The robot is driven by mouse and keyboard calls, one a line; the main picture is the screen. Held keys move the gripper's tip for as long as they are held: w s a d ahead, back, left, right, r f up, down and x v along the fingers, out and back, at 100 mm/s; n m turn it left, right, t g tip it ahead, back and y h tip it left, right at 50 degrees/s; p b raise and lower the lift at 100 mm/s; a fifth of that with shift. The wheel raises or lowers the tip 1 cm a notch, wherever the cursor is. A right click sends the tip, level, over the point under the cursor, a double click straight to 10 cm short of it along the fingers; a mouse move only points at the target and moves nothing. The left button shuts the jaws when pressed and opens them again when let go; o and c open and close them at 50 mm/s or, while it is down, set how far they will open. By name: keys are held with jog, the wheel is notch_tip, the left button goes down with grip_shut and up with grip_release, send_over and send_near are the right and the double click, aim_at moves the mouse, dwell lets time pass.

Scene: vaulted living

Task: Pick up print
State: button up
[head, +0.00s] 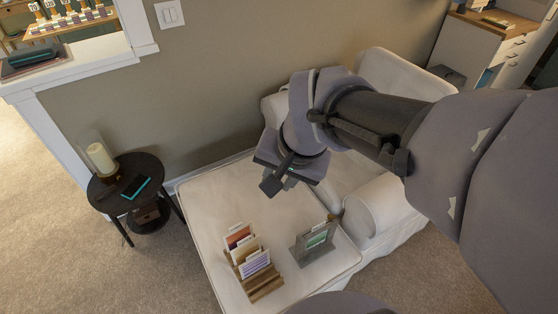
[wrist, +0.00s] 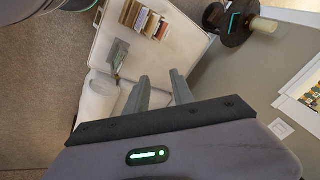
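Several cards or prints (head: 240,238) stand upright in a slotted wooden rack (head: 266,290) on a cream ottoman. A grey holder (head: 302,255) to the right of the rack bears a green-faced print (head: 317,238). I cannot tell which one the task's print is. In the wrist view the rack's cards (wrist: 143,20) and the grey holder (wrist: 117,52) show at the top, beyond my fingers. My gripper (wrist: 160,76) is open and empty, with its two fingers apart. In the head view my gripper (head: 279,180) is above the ottoman's back part, apart from the rack and holder.
The cream ottoman (head: 212,205) has bare room behind the rack. A cream armchair (head: 375,205) adjoins it on the right. A dark round table (head: 117,203) at left bears a candle (head: 100,158) and a dark teal-edged item (head: 135,187). A wall (head: 200,100) stands behind.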

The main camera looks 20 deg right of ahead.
jog(key=w+d+f+m+g+p, duration=0.1)
jog(key=w+d+f+m, duration=0.2)
jog(key=w+d+f, duration=0.35)
jog(key=m+g+b, duration=0.1)
jog(key=m+g, duration=0.2)
jog(key=m, duration=0.3)
send_over(320, 224)
jog(key=shift+h, duration=0.3)
jog(key=f, duration=3.5)
jog(key=shift+w+a, duration=0.1)
jog(key=shift+w, duration=0.25)
jog(key=f, duration=0.2)
jog(key=f+b, duration=0.1)
jog(key=f, duration=0.1)
jog(key=f+b, duration=0.1)
jog(key=shift+s+f, duration=0.3)
jog(key=shift+f, duration=0.1)
jog(key=shift+r, duration=0.1)
grip_shut()
